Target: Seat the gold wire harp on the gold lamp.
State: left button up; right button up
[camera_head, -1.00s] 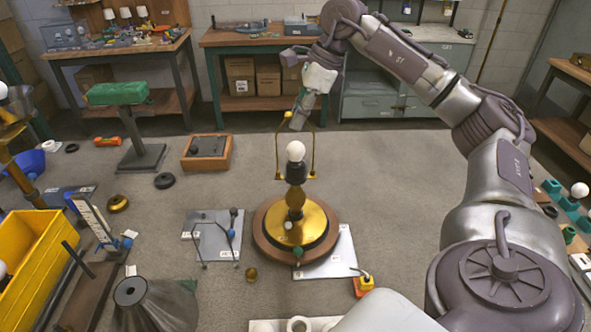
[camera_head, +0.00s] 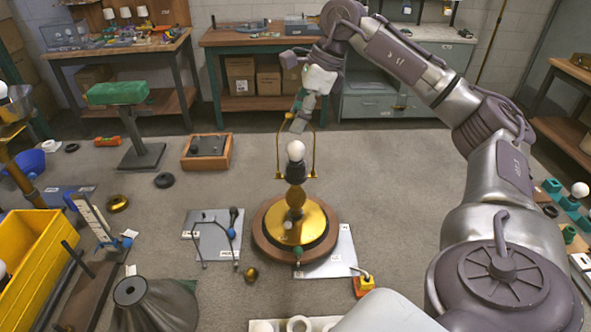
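The gold lamp (camera_head: 319,226) stands upright on a round wooden base in the middle of the floor area, with a white bulb (camera_head: 296,150) above a dark socket (camera_head: 296,172). The gold wire harp (camera_head: 279,175) hangs upright, its two legs on either side of the bulb and their lower ends beside the socket. I cannot tell whether those ends touch the lamp. My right gripper (camera_head: 298,123) reaches from the back right and is shut on the top of the harp. My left gripper is out of view.
A grey plate (camera_head: 212,245) with bent wire lies left of the lamp, a white plate (camera_head: 335,262) under its right side. A yellow-red block (camera_head: 364,285) and a dark cone-shaped shade (camera_head: 155,308) are nearer. A yellow bin (camera_head: 35,255) stands left.

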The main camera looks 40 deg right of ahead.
jog(key=v, duration=1.2)
